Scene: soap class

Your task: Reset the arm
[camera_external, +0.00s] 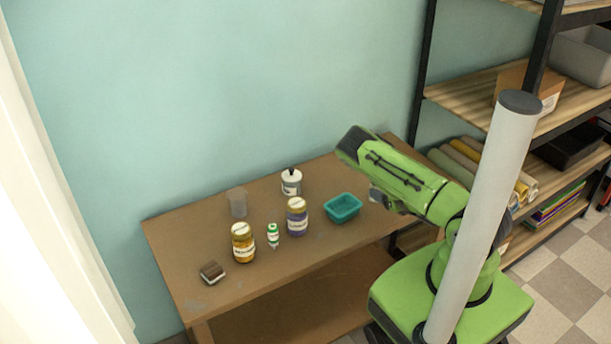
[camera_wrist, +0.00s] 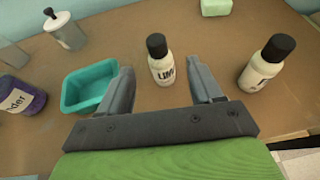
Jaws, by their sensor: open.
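My arm is green and stands at the right of the table in the external view, its upper part reaching left above the table's right end. My gripper (camera_wrist: 163,88) shows in the wrist view with its two grey fingers apart. A white bottle with a black cap (camera_wrist: 160,62) stands on the table and shows between the fingers. I cannot tell whether the fingers are level with it, but nothing appears clamped.
A teal tray (camera_external: 343,208) stands left of the arm. Jars, including a purple one (camera_external: 297,218) and a yellow one (camera_external: 243,243), stand further left. Shelves (camera_external: 470,98) are at right.

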